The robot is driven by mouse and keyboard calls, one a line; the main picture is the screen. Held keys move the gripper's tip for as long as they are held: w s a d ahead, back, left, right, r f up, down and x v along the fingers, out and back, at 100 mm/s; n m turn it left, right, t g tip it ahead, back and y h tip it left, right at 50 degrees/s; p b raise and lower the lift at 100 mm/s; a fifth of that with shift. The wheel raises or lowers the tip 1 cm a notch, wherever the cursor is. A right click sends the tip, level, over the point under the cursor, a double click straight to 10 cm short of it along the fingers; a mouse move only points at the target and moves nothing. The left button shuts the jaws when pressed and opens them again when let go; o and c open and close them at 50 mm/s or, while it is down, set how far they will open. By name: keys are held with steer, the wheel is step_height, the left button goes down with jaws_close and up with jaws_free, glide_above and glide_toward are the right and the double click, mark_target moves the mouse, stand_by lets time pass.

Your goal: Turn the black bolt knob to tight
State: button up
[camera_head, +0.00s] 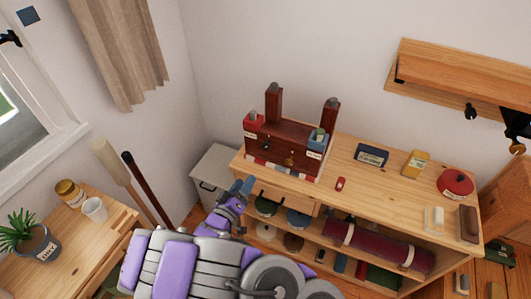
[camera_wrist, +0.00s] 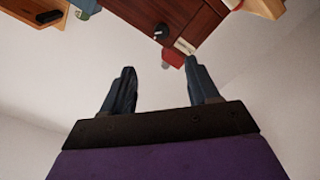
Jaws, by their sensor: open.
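A dark red timber brace box (camera_head: 290,135) with two upright posts stands on the wooden bench. A small black knob (camera_head: 266,145) sits on its front face, at the left. In the wrist view the black knob (camera_wrist: 160,31) shows near the top, on the dark red wood (camera_wrist: 188,18), with a pale line on it. My gripper (camera_head: 242,185) is at the bench's left end, below and in front of the box. In the wrist view my gripper (camera_wrist: 159,70) has its two fingers spread with nothing between them, apart from the knob.
On the bench top (camera_head: 385,180) are a red item (camera_head: 340,184), a dark blue box (camera_head: 371,155), a yellow box (camera_head: 416,163) and a red round tin (camera_head: 455,183). Shelves below hold discs and a rolled dark red cloth (camera_head: 380,245). A side table (camera_head: 85,245) stands left.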

mark_target(264, 147)
steer(key=b+x, duration=0.1)
steer(key=x, duration=0.4)
steer(key=b+x, duration=0.2)
steer(key=x, duration=0.3)
steer(key=b+x, duration=0.1)
steer(key=x, duration=0.4)
steer(key=shift+w+a+f, duration=0.1)
steer(key=shift+a+f, duration=0.15)
steer(key=shift+a, duration=0.1)
steer(key=shift+b+x, duration=0.5)
steer(key=shift+x, duration=0.6)
steer(key=shift+r, duration=0.1)
steer(key=shift+c, duration=0.2)
steer(key=c, duration=1)
